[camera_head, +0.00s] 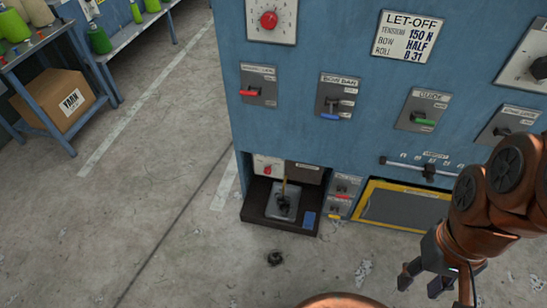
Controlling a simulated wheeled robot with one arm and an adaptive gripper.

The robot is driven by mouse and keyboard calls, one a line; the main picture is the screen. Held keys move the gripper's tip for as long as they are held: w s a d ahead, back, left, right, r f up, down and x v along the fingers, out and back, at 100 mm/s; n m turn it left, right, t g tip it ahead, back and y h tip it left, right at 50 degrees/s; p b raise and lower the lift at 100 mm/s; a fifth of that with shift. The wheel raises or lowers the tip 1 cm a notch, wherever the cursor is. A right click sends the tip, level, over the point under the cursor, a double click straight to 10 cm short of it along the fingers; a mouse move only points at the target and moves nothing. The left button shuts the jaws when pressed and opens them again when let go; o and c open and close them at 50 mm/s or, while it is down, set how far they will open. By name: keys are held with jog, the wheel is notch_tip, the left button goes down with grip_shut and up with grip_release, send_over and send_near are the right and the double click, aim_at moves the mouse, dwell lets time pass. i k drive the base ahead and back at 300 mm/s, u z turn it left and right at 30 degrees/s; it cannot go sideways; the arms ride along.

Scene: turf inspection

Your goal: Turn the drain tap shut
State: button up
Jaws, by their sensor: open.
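My gripper (425,284) is at the lower right, in front of the blue machine. Its jaws are open and I see nothing between them. I cannot tell which part is the drain tap, as no readable label names one. Low on the machine, a dark recess (254,212) holds a grey plate with an upright stick (284,190). A small white panel with a red knob (267,170) is at its upper left. Levers with red (250,92), blue (330,115) and green (424,121) handles sit higher up. My gripper is apart from all of these.
A small dark round object (275,257) lies on the concrete floor before the recess. A yellow-framed dark panel (402,207) is beside my arm. A rack with spools and a cardboard box (60,100) stands at the left.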

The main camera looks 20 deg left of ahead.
aim_at(268, 170)
jog(key=i, duration=0.7)
jog(key=u, duration=3)
